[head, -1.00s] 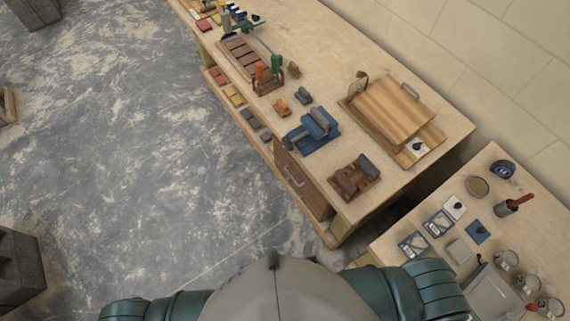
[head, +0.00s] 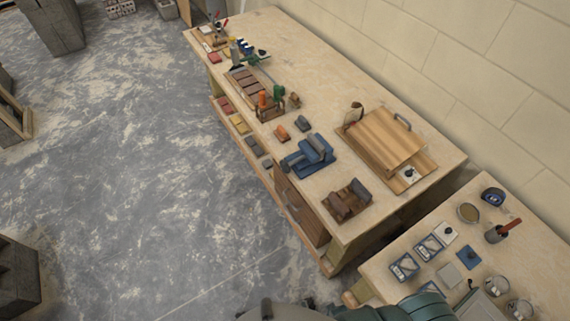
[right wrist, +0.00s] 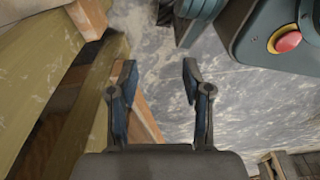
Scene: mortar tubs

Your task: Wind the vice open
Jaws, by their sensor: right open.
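The blue vice (head: 308,155) stands near the front edge of the long wooden workbench (head: 392,120), about midway along it. It is small in the head view, and I cannot tell how far its jaws are apart. My right gripper (right wrist: 160,95) shows in the right wrist view, open and empty. Its two fingers are well apart, with the grey floor behind them and wooden timbers close on the left. Neither gripper shows in the head view, so both are away from the vice there. My left gripper is not in view.
A brown block holder (head: 347,200) stands right of the vice. Small orange (head: 282,132) and grey (head: 302,124) pieces lie left of it. A wooden board stack (head: 385,140) lies behind. A second table (head: 400,285) holds several small items.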

